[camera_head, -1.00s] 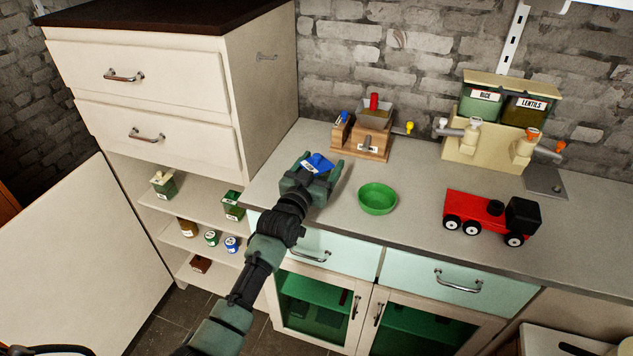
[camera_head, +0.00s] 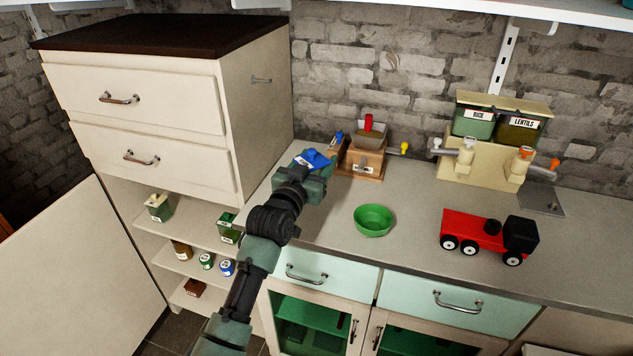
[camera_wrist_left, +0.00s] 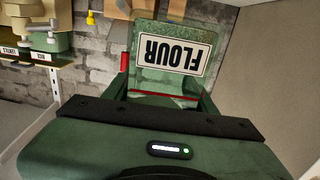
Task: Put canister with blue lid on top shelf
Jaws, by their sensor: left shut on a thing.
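The canister with the blue lid (camera_head: 312,158) is at the left end of the grey counter, close to the tall cabinet's side. My left gripper (camera_head: 318,168) is shut on it, and the arm hides most of its body in the head view. In the left wrist view the canister (camera_wrist_left: 201,46) is green and see-through, with an upside-down FLOUR label, between the fingers. I cannot tell clearly how high it is above the counter. A white wall shelf (camera_head: 410,12) runs along the top of the head view. My right gripper is not in view.
A wooden grinder (camera_head: 364,160) stands just right of the gripper. A green bowl (camera_head: 374,220), a red toy truck (camera_head: 476,232) and a rice and lentils dispenser (camera_head: 490,150) are further right. Low open shelves (camera_head: 192,233) hold several containers. The tall cabinet (camera_head: 258,110) blocks the left.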

